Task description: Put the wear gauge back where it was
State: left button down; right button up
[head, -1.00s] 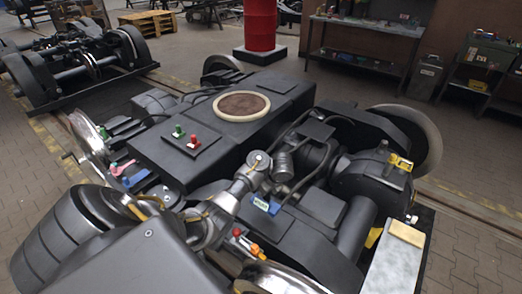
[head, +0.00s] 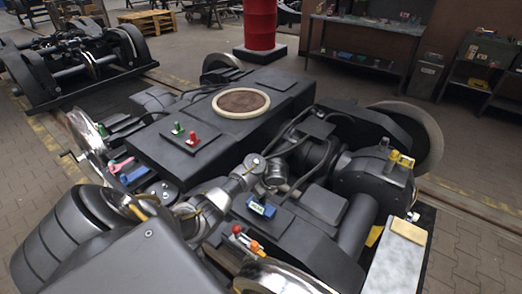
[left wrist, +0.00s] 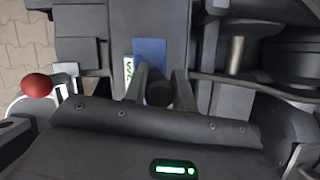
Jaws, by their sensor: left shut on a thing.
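The blue wear gauge (head: 262,207) with a white and green label is near the middle of the nearest bogie in the head view, just above or against a dark flat part. In the left wrist view its blue body (left wrist: 150,52) lies just beyond my fingertips, with the label beside the left finger. My left gripper (left wrist: 160,88) is shut on it, with a dark cylindrical part between the fingers. In the head view the fingers (head: 268,194) are small and dark, hard to separate from the bogie. Whether the gauge touches the surface below cannot be told. My right gripper is not in view.
Green (head: 177,128) and red (head: 193,138) knobs stand on a plate on the bogie. Red and orange knobs (head: 255,247) stand near a wheel in front. Cables and a motor housing (head: 372,178) crowd the right. A workbench (head: 365,28) stands behind.

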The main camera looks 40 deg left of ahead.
pick_arm(q)
jog(key=c, duration=1.1)
grip_release()
jog(key=shift+f, duration=0.1)
jog(key=p+v, duration=0.5)
jog(key=v, duration=0.7)
